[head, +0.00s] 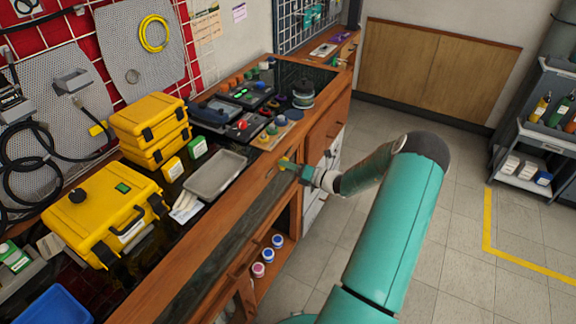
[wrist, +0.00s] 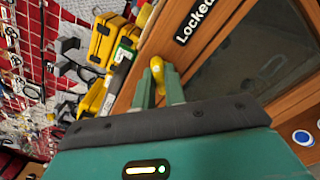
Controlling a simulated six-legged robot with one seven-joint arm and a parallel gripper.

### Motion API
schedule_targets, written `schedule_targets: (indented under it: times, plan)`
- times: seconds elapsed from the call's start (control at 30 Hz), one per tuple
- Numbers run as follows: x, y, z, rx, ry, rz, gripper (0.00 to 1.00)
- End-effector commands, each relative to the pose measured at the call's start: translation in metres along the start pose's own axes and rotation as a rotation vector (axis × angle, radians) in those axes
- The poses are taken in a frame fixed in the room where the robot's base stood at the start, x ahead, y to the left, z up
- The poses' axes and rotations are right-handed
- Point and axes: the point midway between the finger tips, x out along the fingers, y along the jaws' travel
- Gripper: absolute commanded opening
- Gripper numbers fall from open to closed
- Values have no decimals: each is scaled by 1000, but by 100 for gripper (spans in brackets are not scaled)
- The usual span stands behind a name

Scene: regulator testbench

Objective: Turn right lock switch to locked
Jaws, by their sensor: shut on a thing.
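The yellow lock switch (wrist: 157,68) is on the wooden front of the bench, between the two green fingers of my gripper (wrist: 162,80) in the wrist view. The fingers are shut on it and hide part of it. A black label reading "Locked" (wrist: 194,22) is on the wood beyond the switch, up and to the right. In the head view my gripper (head: 288,166) is at the bench's front edge, with a small bit of yellow at its tip. The switch's exact angle is hard to tell.
A grey tray (head: 215,175) and yellow cases (head: 105,215) stand on the bench left of my gripper. Several knobs and devices sit farther back. Small jars (head: 268,255) stand on a shelf below.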

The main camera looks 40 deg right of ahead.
Motion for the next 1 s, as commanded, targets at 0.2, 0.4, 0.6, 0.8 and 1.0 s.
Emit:
schedule_targets:
  times: [0.2,0.4,0.6,0.8,1.0]
  plan:
    - [-1,0,0,2,0,-1,0]
    - [-1,0,0,1,0,-1,34]
    - [0,0,0,0,0,0,34]
    - [-12,-1,0,0,-1,-3,34]
    - [-50,-1,1,-1,-2,-4,34]
